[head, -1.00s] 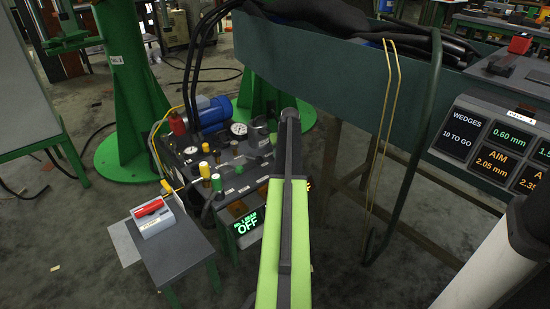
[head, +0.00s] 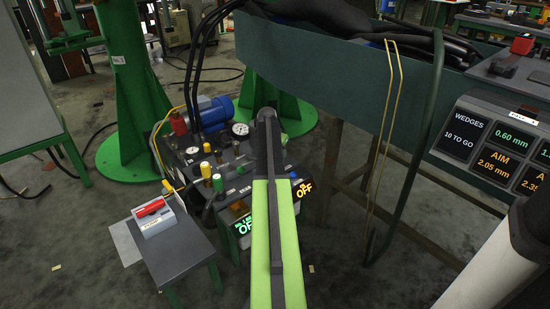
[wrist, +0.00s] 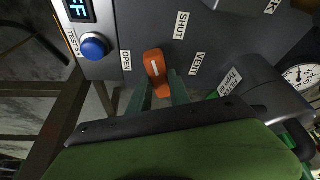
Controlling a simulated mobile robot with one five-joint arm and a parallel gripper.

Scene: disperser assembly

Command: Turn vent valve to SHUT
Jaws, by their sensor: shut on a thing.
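In the wrist view an orange vent valve handle (wrist: 154,64) with a white line on it sits on a grey panel (wrist: 110,25). The OPEN label (wrist: 126,61) is to its left, the SHUT label (wrist: 182,25) is up and to its right, and the VENT label (wrist: 197,64) is to its right. The white line lies roughly between OPEN and SHUT, and its exact setting is hard to tell. My gripper (wrist: 159,88) is shut on the handle's lower end, one finger on each side. In the head view my arm hides the valve and gripper.
A blue button (wrist: 94,46) and a lit display (wrist: 77,9) are near the valve; a gauge (wrist: 299,75) is at right. In the head view, the hydraulic unit (head: 200,160) carries hoses and coloured knobs. A small stand (head: 182,250) is left, a green bench (head: 330,75) right.

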